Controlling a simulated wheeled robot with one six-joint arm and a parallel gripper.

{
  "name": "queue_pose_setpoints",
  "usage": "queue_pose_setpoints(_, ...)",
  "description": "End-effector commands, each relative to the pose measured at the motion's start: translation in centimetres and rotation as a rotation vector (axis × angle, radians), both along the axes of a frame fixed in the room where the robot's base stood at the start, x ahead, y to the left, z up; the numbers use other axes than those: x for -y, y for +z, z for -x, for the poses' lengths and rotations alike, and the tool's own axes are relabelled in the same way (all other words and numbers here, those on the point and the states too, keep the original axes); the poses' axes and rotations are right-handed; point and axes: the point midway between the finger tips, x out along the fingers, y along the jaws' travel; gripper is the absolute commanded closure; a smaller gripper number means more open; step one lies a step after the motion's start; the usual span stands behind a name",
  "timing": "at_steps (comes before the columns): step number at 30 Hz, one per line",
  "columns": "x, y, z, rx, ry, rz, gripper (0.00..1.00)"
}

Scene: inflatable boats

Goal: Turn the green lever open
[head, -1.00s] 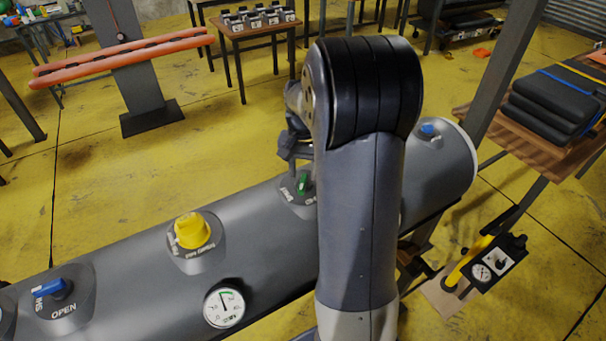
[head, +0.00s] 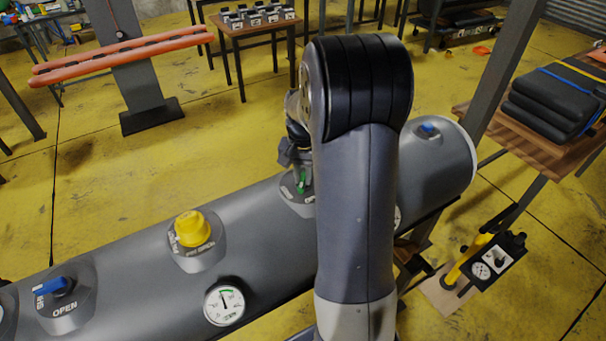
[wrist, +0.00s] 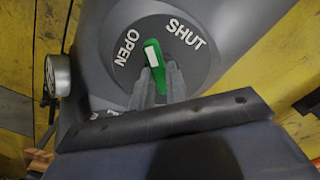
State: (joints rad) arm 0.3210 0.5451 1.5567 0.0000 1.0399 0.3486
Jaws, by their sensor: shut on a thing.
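The green lever (head: 302,181) stands on a round grey valve boss on top of the grey inflatable tube (head: 130,255). In the head view my gripper (head: 301,165) is just above the lever, partly behind my own arm.
Along the same tube are a yellow cap (head: 193,229), a pressure gauge (head: 224,305) and a blue lever (head: 52,286) marked OPEN. A table with black folded pads (head: 548,103) stands at the right.

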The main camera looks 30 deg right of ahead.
Motion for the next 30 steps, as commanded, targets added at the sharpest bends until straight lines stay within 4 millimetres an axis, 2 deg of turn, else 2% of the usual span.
queue_pose_setpoints(13,0.06,0.00,0.02,0.000,0.069,0.000,1.00)
queue_pose_setpoints(30,0.38,0.01,0.12,0.001,0.497,0.001,1.00)
